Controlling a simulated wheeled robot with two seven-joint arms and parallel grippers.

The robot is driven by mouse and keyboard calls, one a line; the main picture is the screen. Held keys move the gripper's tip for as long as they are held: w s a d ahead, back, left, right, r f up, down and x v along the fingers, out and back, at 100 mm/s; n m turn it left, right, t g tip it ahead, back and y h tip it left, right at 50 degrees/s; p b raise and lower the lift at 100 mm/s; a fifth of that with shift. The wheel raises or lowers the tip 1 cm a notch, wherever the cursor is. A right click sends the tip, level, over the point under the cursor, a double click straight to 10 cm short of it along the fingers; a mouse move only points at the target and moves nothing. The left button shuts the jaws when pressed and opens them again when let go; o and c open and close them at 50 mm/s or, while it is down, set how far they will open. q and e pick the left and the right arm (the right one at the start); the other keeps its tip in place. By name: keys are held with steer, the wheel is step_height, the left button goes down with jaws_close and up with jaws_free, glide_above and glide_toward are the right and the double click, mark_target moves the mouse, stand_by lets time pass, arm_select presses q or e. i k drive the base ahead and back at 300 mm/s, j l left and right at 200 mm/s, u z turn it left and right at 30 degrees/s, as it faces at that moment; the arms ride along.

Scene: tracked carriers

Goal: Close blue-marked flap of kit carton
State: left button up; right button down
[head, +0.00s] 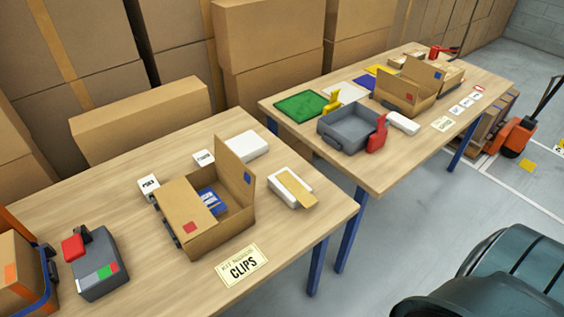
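An open kit carton (213,234) of brown cardboard stands on the near table, behind a sign (242,266) reading "CLIPS". The red-marked flap (180,208) lies folded over the left part of the opening. A blue-and-white item (212,201) shows inside through the uncovered part. Neither of my grippers is in view, and nothing touches the carton's flaps.
A similar carton (400,97) with a raised flap stands on the far table, near a grey tray (350,127). A grey device (97,270) lies left of the near carton. A white box (286,187) lies right of it. Bare tabletop (322,222) is at the right.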

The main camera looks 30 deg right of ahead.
mark_target(231, 166)
steer(key=z, duration=0.6)
steer(key=k+l, duration=0.15)
steer(key=l, duration=0.25)
steer(key=k+l+z, duration=0.1)
steer(key=l, duration=0.3)
steer(key=k+l, duration=0.15)
steer(key=l, duration=0.25)
steer(key=k+l+z, duration=0.1)
steer(key=l, duration=0.35)
steer(key=k+l, duration=0.15)
steer(key=l, duration=0.25)
steer(key=z, duration=0.05)
